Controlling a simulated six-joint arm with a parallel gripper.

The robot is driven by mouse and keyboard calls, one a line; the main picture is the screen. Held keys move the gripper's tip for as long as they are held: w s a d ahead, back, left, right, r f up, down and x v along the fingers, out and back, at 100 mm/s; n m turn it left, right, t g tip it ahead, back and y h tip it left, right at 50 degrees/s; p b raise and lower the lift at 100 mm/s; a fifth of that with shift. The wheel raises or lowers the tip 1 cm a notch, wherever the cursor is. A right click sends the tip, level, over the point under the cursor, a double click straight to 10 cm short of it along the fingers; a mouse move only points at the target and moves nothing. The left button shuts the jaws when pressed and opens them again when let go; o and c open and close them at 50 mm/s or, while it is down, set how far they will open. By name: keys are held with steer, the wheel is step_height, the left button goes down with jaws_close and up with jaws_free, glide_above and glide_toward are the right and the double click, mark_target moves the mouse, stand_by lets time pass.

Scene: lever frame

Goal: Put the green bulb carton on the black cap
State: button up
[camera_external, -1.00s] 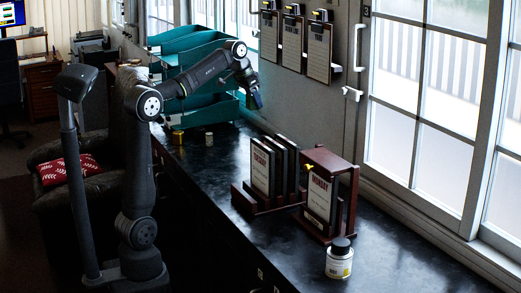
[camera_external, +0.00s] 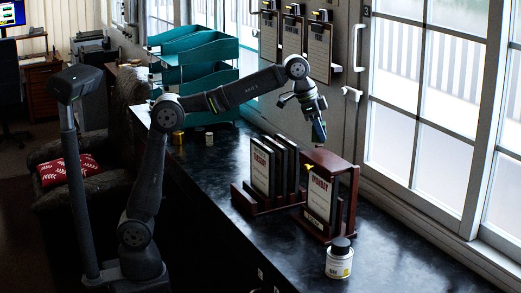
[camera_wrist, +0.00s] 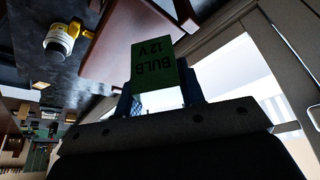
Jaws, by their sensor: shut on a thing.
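The green carton (camera_wrist: 156,64), marked BULB 12V, is between the blue fingertips of my gripper in the wrist view (camera_wrist: 165,92). My gripper is shut on it. In the external view my gripper (camera_external: 319,133) points down, above and just behind the dark red wooden stand; the carton cannot be made out there. The black cap (camera_external: 341,243) tops a white jar (camera_external: 339,265) near the front of the counter, right of and below my gripper in the picture. The jar (camera_wrist: 62,38) also shows at the upper left of the wrist view, apart from the carton.
The wooden stand (camera_external: 329,195) with a MONDAY board lies between my gripper and the jar. A rack of upright boards (camera_external: 273,170) stands left of it. Teal trays (camera_external: 195,50) and two small containers are at the back. The counter around the jar is clear.

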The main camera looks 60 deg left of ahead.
steer(key=s+d+m+g, duration=0.1)
steer(key=s+d+m, duration=0.1)
steer(key=s+d, duration=0.75)
steer(key=s+d+m+h, duration=0.15)
steer(key=s+d, duration=0.45)
steer(key=d, duration=0.6)
steer(key=s+d+m+g, duration=0.1)
steer(key=s+d+m, duration=0.2)
steer(key=s+d, duration=0.55)
glide_above(348, 244)
steer(key=s+a, duration=0.1)
step_height(348, 244, down, 12)
steer(key=shift+a+f, duration=0.1)
steer(key=shift+f, duration=0.1)
steer(key=shift+w+f, duration=0.15)
steer(key=shift+f, duration=1.9)
steer(key=shift+f, duration=0.15)
steer(key=o, duration=1)
